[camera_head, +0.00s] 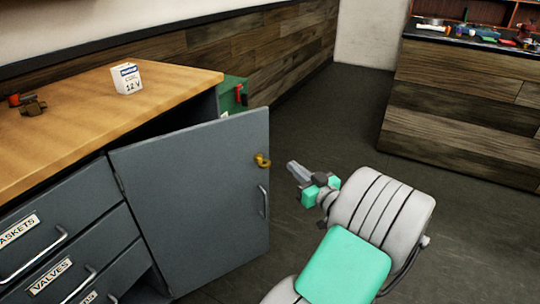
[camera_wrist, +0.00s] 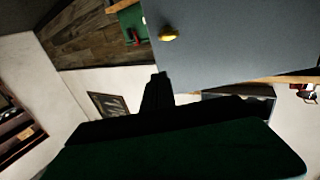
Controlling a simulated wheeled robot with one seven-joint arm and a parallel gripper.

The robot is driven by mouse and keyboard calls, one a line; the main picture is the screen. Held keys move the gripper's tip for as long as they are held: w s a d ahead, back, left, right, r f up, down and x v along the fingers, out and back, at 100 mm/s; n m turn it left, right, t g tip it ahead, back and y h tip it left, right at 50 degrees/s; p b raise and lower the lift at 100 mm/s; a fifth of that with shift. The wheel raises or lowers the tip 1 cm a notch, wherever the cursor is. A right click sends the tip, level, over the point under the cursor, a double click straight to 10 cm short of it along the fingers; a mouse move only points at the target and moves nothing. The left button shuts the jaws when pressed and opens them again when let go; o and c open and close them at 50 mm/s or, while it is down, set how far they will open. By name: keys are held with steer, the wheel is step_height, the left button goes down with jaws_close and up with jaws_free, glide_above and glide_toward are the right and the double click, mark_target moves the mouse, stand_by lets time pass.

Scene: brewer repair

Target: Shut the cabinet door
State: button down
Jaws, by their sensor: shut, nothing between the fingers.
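The grey cabinet door (camera_head: 195,200) stands open, swung out from the cabinet under the wooden worktop (camera_head: 100,105). It is hinged on its left side by the drawers. A brass latch (camera_head: 262,160) and a metal handle (camera_head: 263,201) are at its free right edge. My gripper (camera_head: 293,170) is shut and empty, just right of the door's free edge and apart from it in the head view. In the wrist view the door (camera_wrist: 240,40) fills the upper right, with the brass latch (camera_wrist: 168,33) near its edge. My gripper (camera_wrist: 157,78) is dark there. The cabinet's inside is mostly hidden behind the door.
A white 12 V box (camera_head: 126,79) and a small vise (camera_head: 32,105) stand on the worktop. A green case (camera_head: 231,92) is behind the door. Labelled drawers (camera_head: 60,245) are left of it. A wood-clad counter (camera_head: 460,115) stands at right. Open floor lies between.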

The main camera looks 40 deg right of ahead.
mark_target(265, 142)
steer(key=w, duration=0.4)
steer(key=w+d+b, duration=0.1)
steer(key=w, duration=0.4)
steer(key=w+d+b, duration=0.1)
steer(key=w, duration=0.3)
steer(key=shift+w, duration=0.15)
